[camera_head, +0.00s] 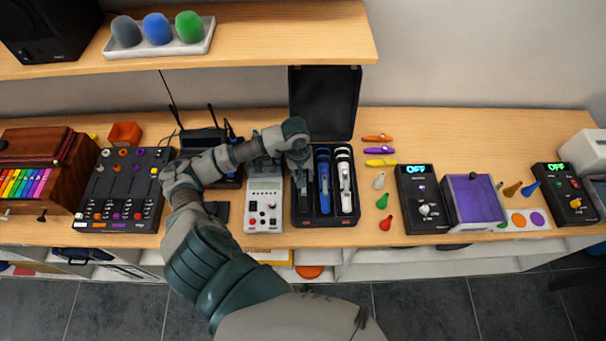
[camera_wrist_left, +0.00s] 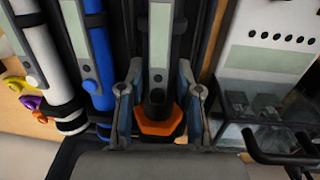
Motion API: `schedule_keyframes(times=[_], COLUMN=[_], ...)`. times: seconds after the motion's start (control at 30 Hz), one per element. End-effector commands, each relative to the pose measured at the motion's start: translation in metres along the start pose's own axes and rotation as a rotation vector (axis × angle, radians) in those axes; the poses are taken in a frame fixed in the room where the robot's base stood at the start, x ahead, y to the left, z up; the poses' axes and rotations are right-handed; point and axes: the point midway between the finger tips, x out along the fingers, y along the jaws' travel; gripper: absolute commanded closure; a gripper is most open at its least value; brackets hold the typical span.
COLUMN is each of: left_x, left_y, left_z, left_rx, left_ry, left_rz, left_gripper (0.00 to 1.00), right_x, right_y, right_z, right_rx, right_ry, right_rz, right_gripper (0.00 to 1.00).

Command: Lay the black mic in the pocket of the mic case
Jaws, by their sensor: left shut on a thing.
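The mic case (camera_head: 325,218) stands open on the desk, its dark lid (camera_head: 325,105) upright behind. A blue mic (camera_head: 323,183) and a white mic (camera_head: 345,183) lie in its middle and right pockets. The black mic (camera_head: 303,186) is at the left pocket, lined up with the others; its upper part is hidden by my gripper. My left gripper (camera_head: 300,160) is over the case's left side. In the left wrist view, its fingers (camera_wrist_left: 160,100) are shut on the black mic (camera_wrist_left: 160,45), near an orange collar (camera_wrist_left: 158,123). I cannot tell whether the mic touches the pocket floor.
A light grey device (camera_head: 263,210) stands close left of the case. Small coloured pieces (camera_head: 380,150) lie right of it, then a black box with a display (camera_head: 420,200). A shelf (camera_head: 280,40) overhangs the back left. The desk behind the coloured pieces is clear.

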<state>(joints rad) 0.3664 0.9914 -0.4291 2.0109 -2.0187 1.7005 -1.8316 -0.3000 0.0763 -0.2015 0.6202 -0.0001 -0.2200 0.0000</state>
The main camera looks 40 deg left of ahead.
Motion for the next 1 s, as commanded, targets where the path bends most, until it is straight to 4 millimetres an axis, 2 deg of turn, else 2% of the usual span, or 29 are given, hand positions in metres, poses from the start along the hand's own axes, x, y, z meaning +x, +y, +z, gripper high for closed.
schedule_keyframes(times=[0.2,0.23,0.33,0.77,0.87,1.0], left_x=[0.004,0.004,0.003,0.001,-0.011,-0.041], left_y=[-0.001,-0.001,-0.001,-0.002,-0.001,-0.001], left_z=[-0.001,-0.001,-0.001,-0.001,-0.002,-0.003], left_rx=[0.0,-0.001,-0.001,-0.001,-0.001,0.0], left_ry=[0.001,0.001,0.001,0.0,0.002,0.005], left_rz=[0.001,0.001,0.001,-0.002,-0.001,0.001], left_gripper=[1.0,0.64,0.39,0.37,0.37,0.37], right_x=[0.005,0.005,0.004,0.004,0.004,0.004], right_y=[0.004,0.004,0.005,0.004,0.004,0.004], right_z=[0.002,0.002,0.002,0.002,0.002,0.002], right_rx=[-0.002,-0.002,-0.001,0.0,0.0,0.0], right_ry=[-0.002,-0.002,-0.002,-0.001,-0.001,-0.001], right_rz=[0.005,0.005,0.005,0.005,0.005,0.004], right_gripper=[0.52,0.52,0.52,0.52,0.52,0.52])
